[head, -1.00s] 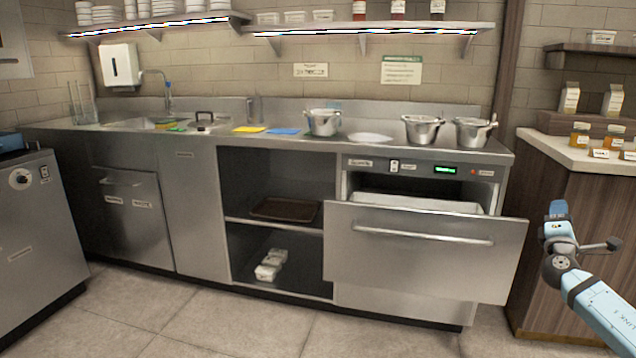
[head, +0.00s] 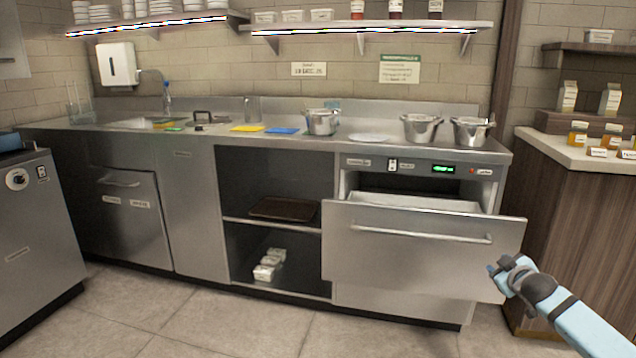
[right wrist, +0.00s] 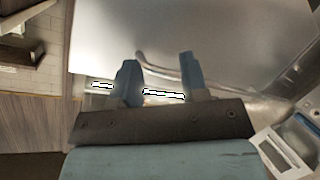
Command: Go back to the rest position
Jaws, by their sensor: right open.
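My right gripper (head: 500,272) is in front of the lower right part of the pulled-out steel drawer (head: 400,248). In the right wrist view its two blue fingers (right wrist: 157,75) stand apart with nothing between them. A broad steel surface and a curved bar show behind the fingers there. I cannot tell whether the gripper touches the drawer. My left gripper is not in view.
Steel pots (head: 420,129) stand on the counter above the drawer. An open shelf bay to the left holds a dark tray (head: 284,208) and small white packages (head: 269,264). A wooden counter (head: 570,210) stands at the right. The floor (head: 220,325) in front is clear.

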